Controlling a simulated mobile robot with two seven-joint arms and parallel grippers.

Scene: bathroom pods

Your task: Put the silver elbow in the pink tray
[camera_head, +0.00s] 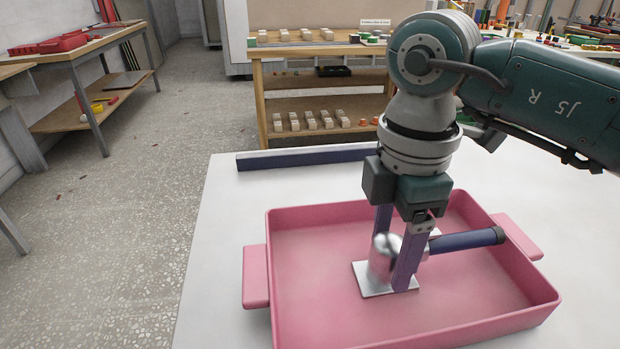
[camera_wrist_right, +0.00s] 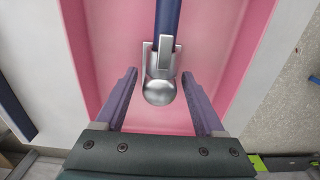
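The silver elbow (camera_head: 381,262) is upright in the pink tray (camera_head: 312,328), its square base plate seeming to rest on the tray floor. A dark blue tube (camera_head: 466,240) extends from it to the right. In the right wrist view the rounded silver top (camera_wrist_right: 158,93) and tube (camera_wrist_right: 168,20) lie between the fingers. My right gripper (camera_head: 394,256) is open around the elbow, one finger on each side. The wrist view shows gaps between both fingers (camera_wrist_right: 160,76) and the silver part. The near finger hides part of the elbow in the head view. My left gripper is not in view.
The tray stands on a white table (camera_head: 222,220) with side handles (camera_head: 256,277). A dark blue bar (camera_head: 300,158) lies behind it. Wooden shelves (camera_head: 330,104) with small blocks stand beyond, and a workbench (camera_head: 90,50) with a red tray stands at the left.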

